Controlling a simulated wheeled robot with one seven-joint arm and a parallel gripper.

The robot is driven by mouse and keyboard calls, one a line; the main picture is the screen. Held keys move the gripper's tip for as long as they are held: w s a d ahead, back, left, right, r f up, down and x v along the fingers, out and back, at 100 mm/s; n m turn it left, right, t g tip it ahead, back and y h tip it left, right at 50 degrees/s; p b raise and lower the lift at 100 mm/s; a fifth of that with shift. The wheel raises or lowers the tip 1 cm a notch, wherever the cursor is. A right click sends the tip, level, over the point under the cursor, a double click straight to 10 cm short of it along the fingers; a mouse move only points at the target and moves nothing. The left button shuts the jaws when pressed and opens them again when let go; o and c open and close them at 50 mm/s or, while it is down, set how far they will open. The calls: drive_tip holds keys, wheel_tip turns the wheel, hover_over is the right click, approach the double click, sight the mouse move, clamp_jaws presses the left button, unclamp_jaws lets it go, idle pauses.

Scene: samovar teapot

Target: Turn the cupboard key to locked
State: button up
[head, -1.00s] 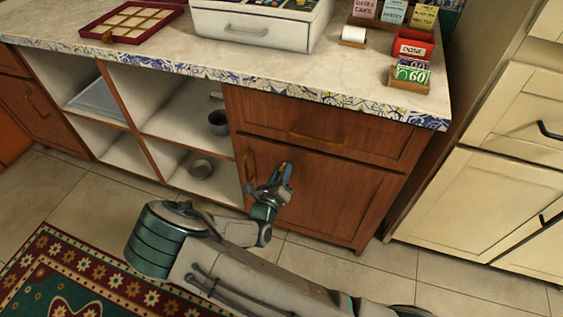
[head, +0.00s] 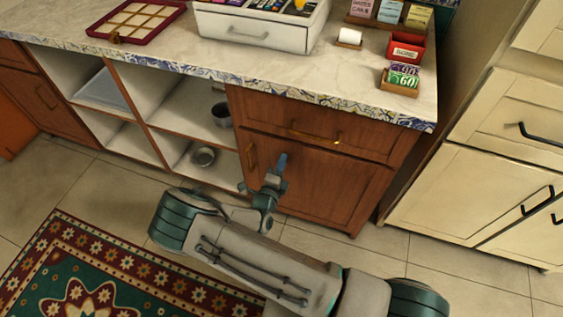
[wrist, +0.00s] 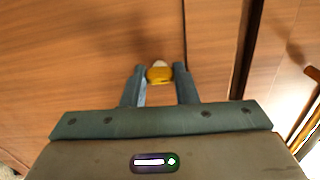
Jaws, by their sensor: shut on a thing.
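The wooden cupboard door (head: 335,190) is closed below a drawer. The key (wrist: 160,73) shows in the wrist view as a small brass-yellow piece in front of the door, between my fingertips. My gripper (wrist: 160,76) is shut on it, one finger on each side. In the head view my gripper (head: 281,164) is at the upper left part of the door, right of its brass handle (head: 251,157). The key is hidden there behind the fingers. The keyhole is hidden, so I cannot tell the lock's state.
A drawer with a brass handle (head: 314,134) is just above the door. Open shelves (head: 180,110) with metal pots are to the left. The counter (head: 355,75) overhangs above. Cream cabinets (head: 445,190) stand at the right. A patterned rug (head: 90,275) lies on the tiled floor.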

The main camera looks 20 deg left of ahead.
drive_tip(key=shift+n, duration=0.5)
drive_tip(key=o, duration=1)
drive_tip(key=s, duration=0.9)
drive_tip(key=s+a+p, duration=0.1)
drive_tip(key=s, duration=0.3)
drive_tip(key=shift+s, duration=0.4)
